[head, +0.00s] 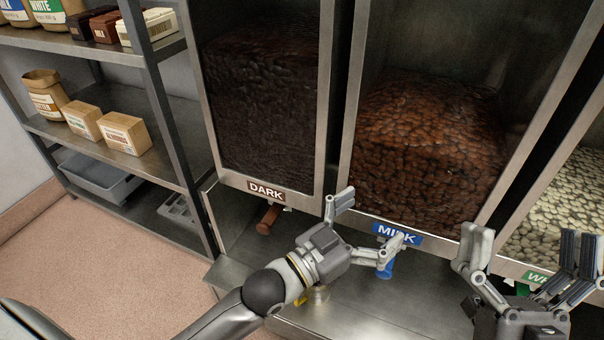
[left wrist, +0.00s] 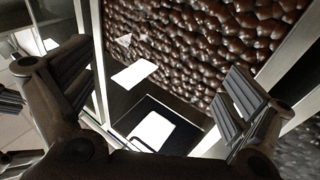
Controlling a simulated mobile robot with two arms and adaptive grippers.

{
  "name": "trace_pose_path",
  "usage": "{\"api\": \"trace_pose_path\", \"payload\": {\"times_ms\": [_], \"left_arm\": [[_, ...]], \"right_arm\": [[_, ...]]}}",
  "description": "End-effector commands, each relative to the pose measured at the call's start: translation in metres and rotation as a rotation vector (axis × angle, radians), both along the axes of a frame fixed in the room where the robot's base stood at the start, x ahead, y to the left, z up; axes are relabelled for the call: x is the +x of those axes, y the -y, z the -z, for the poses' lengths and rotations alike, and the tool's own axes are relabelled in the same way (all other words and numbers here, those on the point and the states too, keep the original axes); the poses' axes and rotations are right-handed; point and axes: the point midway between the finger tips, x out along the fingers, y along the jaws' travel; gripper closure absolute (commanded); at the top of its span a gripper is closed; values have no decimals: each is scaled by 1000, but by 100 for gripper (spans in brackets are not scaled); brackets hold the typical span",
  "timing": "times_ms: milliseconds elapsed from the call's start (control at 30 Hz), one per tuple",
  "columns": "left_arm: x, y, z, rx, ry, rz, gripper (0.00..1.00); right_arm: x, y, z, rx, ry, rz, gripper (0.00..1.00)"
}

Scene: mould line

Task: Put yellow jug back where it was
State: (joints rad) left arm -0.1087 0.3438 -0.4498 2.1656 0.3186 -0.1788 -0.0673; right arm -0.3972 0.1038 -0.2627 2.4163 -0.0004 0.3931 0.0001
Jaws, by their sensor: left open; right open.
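A small yellow part (head: 300,300) beside a shiny metal piece (head: 319,294) shows just below my left wrist in the head view. It may belong to the yellow jug, but my arm hides most of it and I cannot tell. My left gripper (head: 374,218) is open and empty in front of the dispensers, between the DARK and MILK labels. In the left wrist view its spread fingers (left wrist: 155,92) frame brown chocolate pieces behind a clear front. My right gripper (head: 527,246) is open and empty at the lower right, before the white-chocolate bin.
The DARK bin (head: 262,105) has a brown handle (head: 268,219); the MILK bin (head: 425,145) has a blue handle (head: 386,264). A steel ledge (head: 385,315) runs below. Left stands a shelf rack (head: 165,115) with boxes, bags and a grey tub (head: 100,180). The floor (head: 110,260) is clear.

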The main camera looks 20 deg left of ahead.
Motion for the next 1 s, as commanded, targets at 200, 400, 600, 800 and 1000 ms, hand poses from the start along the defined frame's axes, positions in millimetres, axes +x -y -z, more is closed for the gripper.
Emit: {"api": "trace_pose_path", "payload": {"times_ms": [200,400,600,800,1000], "left_arm": [[-62,-61,-121,-261,405,-207,0],[-100,-90,-161,-314,587,-293,0],[-104,-93,-165,-317,608,-299,0],[-104,-92,-165,-317,606,-298,0],[-90,-89,-156,-293,557,-301,0]], "right_arm": [[0,0,0,0,0,0,0],[0,0,0,0,1,0,0],[0,0,0,0,1,0,0],[0,0,0,1,1,-1,0],[13,-4,8,-16,-52,-1,0]]}}
